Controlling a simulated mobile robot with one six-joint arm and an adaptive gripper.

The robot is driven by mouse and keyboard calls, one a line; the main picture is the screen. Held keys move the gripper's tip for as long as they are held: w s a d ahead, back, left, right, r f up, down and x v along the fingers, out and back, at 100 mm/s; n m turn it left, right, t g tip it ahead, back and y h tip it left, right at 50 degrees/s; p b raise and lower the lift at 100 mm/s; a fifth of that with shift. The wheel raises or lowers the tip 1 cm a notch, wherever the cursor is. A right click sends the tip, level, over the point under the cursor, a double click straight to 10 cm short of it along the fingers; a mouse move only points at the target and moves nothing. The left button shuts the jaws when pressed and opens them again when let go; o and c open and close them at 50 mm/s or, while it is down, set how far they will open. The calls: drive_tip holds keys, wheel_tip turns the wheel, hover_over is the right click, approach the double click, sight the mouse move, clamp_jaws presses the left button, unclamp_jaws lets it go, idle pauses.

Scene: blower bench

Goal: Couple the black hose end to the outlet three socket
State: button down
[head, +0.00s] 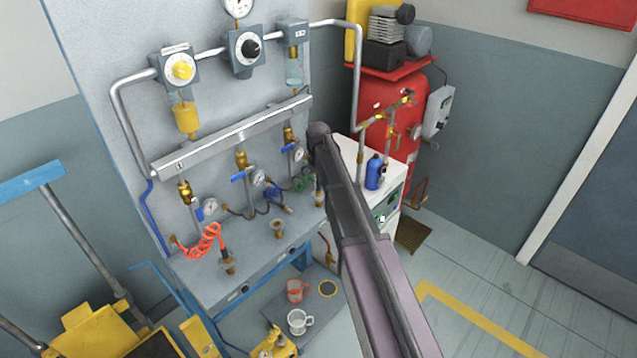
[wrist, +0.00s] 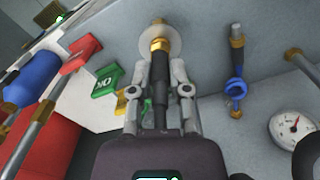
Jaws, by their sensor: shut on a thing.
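In the wrist view my gripper (wrist: 160,100) is shut on the black hose end (wrist: 160,82), one finger on each side. A brass collar (wrist: 159,46) shows at its far end, in front of a pale round disc (wrist: 171,40); I cannot tell whether they are joined. In the head view my arm hides the gripper and the hose end. The rightmost outlet (head: 289,136) on the grey manifold shows brass with a blue lever and a gauge (head: 299,154) below it. I take it to be outlet three; its socket opening is not clear.
A red tag (wrist: 84,50) and a green OK tag (wrist: 106,84) are close left of the fingers. A blue hose end (wrist: 236,82) and a gauge (wrist: 292,124) are to the right. A blue bottle (head: 374,172) stands on the white cabinet beside the bench (head: 200,284).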

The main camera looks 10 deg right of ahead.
drive_tip(key=shift+f, duration=0.15)
drive_tip(key=c, duration=0.5)
unclamp_jaws()
drive_tip(key=s+m, duration=0.2)
drive_tip(key=s, duration=2.7)
drive_tip(key=shift+r+m, duration=0.3)
